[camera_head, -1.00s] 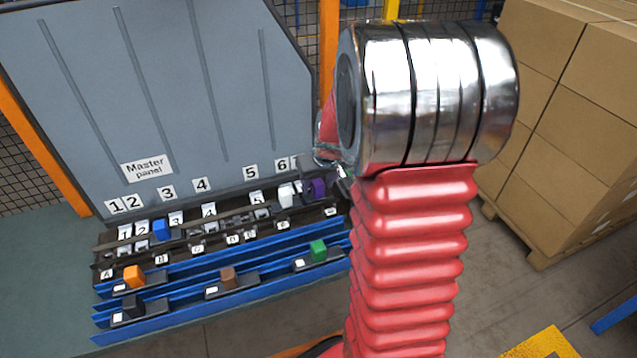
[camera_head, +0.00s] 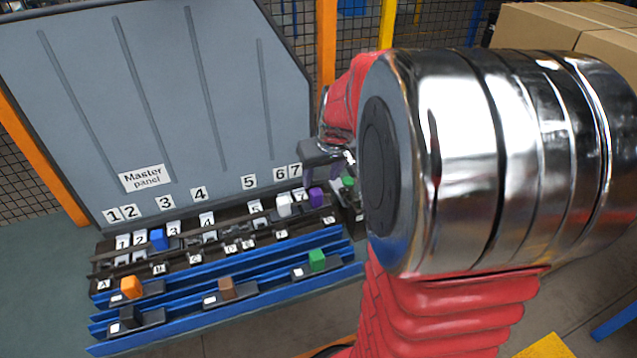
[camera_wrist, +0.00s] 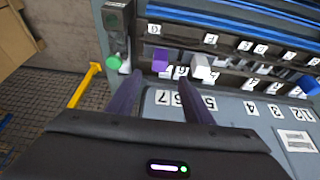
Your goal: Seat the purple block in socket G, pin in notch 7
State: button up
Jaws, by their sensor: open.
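The purple block (camera_head: 316,197) stands at the right end of the dark socket rail (camera_head: 100,257). It lines up with the G label (camera_head: 329,220); in the wrist view the block (camera_wrist: 160,59) is just behind the G label (camera_wrist: 155,29), near a small number tag. Its pin and the notch under it are too small or hidden to tell. My gripper (camera_wrist: 160,90) is open and empty, above and behind the block, its fingers apart and clear of it. In the head view my gripper (camera_head: 325,155) is partly hidden by my arm.
A white block (camera_head: 284,204) and a blue block (camera_head: 159,239) stand on the rail. Orange (camera_head: 131,287), brown (camera_head: 227,288) and green (camera_head: 317,260) blocks sit on the blue front shelves. A box with a green button (camera_wrist: 114,62) stands beside the rail's right end. The grey master panel (camera_head: 150,110) rises behind.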

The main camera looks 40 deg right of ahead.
jog(key=shift+v, duration=1.9)
jog(key=shift+s, duration=0.1)
